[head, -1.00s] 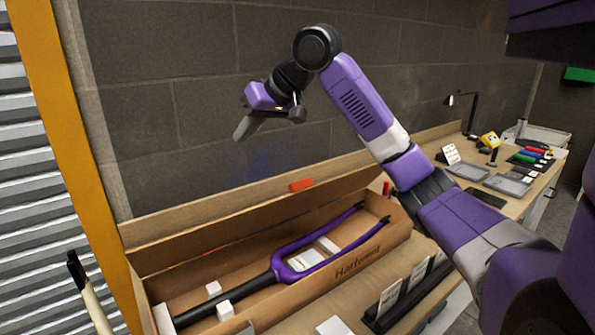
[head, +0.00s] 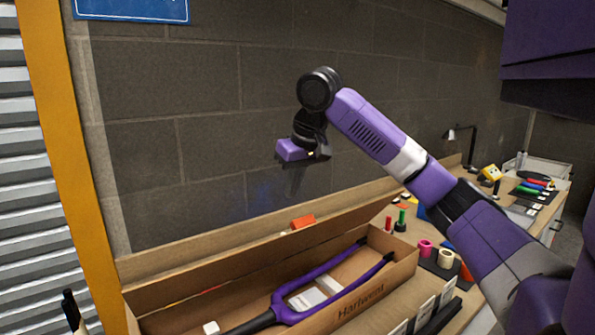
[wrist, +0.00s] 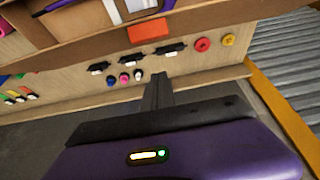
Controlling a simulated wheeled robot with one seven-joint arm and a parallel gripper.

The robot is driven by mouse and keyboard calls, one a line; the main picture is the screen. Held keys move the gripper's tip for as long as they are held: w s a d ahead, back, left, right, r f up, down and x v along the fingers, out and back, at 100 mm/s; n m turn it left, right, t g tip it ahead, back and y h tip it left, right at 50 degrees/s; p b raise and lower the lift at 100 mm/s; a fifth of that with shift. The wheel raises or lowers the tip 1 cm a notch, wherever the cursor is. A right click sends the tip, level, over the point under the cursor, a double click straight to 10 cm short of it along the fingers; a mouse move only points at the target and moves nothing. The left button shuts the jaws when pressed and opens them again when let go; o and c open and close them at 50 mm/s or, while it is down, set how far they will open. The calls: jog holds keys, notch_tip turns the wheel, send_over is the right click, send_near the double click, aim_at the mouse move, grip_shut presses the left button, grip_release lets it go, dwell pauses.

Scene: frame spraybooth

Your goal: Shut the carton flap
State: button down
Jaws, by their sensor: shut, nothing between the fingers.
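The long cardboard carton (head: 391,283) lies open on the bench with a purple fork (head: 285,306) inside. Its long flap (head: 225,281) stands raised along the back side, with an orange tab (head: 303,221) at its upper edge. My gripper (head: 293,190) is shut and empty, pointing downward in front of the block wall, above the tab in the picture. The fingers are dark and hard to make out there. In the wrist view the shut fingers (wrist: 158,88) show below the orange tab (wrist: 149,30), apart from it in the picture.
The dark block wall (head: 200,130) rises behind the bench. Tape rolls (head: 446,258) and small coloured items stand right of the carton. A lamp (head: 460,140) is farther back. A yellow post (head: 52,120) stands at the left. The air above the carton is clear.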

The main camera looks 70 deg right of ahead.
jog(key=shift+s+a+f, duration=0.25)
jog(key=shift+s+f, duration=0.15)
jog(key=shift+f, duration=0.2)
jog(key=shift+s+a+f, duration=0.2)
jog(key=shift+s+f, duration=0.2)
jog(key=shift+f, duration=0.25)
jog(key=shift+s+a+f, duration=0.25)
jog(key=shift+s+f, duration=0.15)
jog(key=shift+f, duration=0.2)
jog(key=shift+f, duration=0.1)
